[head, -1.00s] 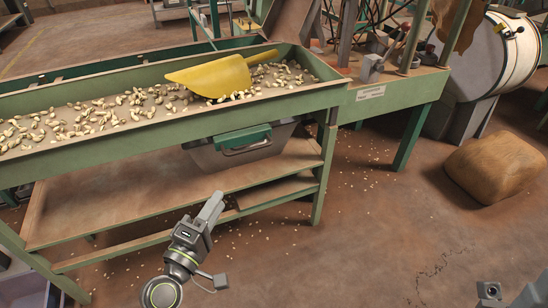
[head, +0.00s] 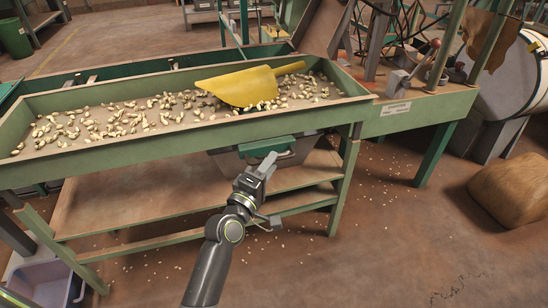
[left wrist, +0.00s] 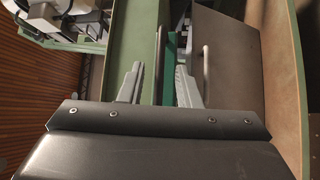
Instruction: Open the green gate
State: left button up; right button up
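The green gate (head: 267,146) is a green plate at the top front of a grey metal hopper (head: 228,163) under the tray. A thin grey bar handle (head: 278,158) sits just below the plate. My left gripper (head: 262,168) is in front of the hopper and hides part of it. In the left wrist view its two fingers (left wrist: 160,86) are apart and empty, with the green gate (left wrist: 170,70) showing between them. The bar handle (left wrist: 206,68) shows right of the right finger. Contact cannot be told. My right gripper is not in view.
The green-sided tray (head: 190,133) above the hopper holds many nuts and a yellow scoop (head: 250,86). Wooden shelves (head: 140,205) lie below. A tan sack (head: 515,190) is on the floor at right, a pale bin (head: 40,284) at lower left.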

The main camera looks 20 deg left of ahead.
pick_arm(q)
jog(key=shift+x, duration=1.3)
jog(key=shift+c, duration=0.2)
grip_shut()
